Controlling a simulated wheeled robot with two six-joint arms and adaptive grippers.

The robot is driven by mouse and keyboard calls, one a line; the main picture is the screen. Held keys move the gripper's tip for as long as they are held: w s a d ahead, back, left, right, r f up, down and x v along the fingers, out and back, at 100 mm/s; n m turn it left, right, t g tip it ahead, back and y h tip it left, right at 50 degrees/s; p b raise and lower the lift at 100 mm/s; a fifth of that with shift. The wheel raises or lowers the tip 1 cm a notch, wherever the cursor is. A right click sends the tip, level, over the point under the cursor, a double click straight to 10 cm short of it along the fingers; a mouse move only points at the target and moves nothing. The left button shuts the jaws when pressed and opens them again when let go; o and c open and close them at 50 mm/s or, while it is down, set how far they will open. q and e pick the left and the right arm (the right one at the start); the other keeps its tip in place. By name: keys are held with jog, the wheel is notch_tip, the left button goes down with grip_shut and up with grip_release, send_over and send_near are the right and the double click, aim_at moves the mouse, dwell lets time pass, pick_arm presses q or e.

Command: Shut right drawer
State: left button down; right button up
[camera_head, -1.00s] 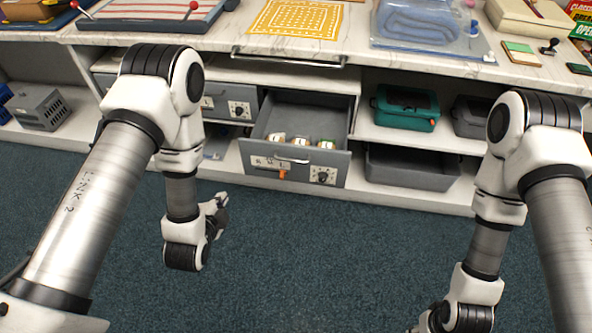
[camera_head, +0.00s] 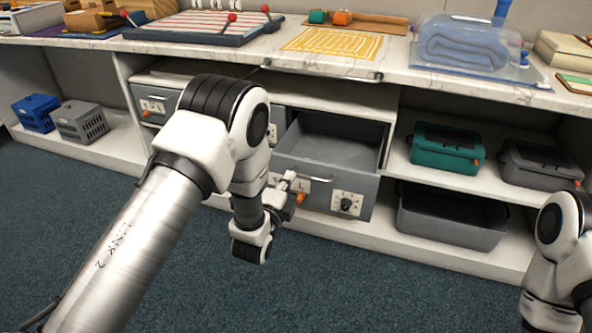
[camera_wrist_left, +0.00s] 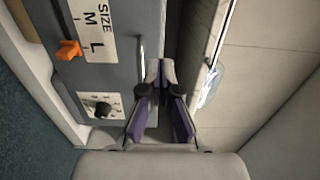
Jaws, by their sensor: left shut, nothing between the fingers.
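The right drawer (camera_head: 323,198) is grey and stands pulled out from the cabinet, with a bar handle, a size label, an orange slider and a dial on its front. Its visible inside is bare; the part just behind the front is hidden. My left gripper (camera_head: 290,184) is shut and empty at the left part of the drawer front. In the left wrist view the shut fingertips (camera_wrist_left: 168,70) are beside the handle (camera_wrist_left: 141,62); I cannot tell whether they touch. The drawer front (camera_wrist_left: 120,75) fills the left of that view. My right gripper is out of view.
A counter (camera_head: 225,50) with trays and boxes runs above the drawer. A teal case (camera_head: 445,150), a dark case (camera_head: 540,165) and a grey bin (camera_head: 452,218) sit on shelves to the right. Another drawer front (camera_head: 155,105) is at left. Carpet (camera_head: 400,290) in front is clear.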

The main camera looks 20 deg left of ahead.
aim_at(299, 160)
pick_arm(q)
jog(key=w+b, duration=0.1)
jog(key=w, duration=0.4)
jog(key=shift+w, duration=0.35)
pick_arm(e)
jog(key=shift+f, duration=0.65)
pick_arm(q)
jog(key=shift+w+d, duration=0.1)
jog(key=shift+w, duration=0.05)
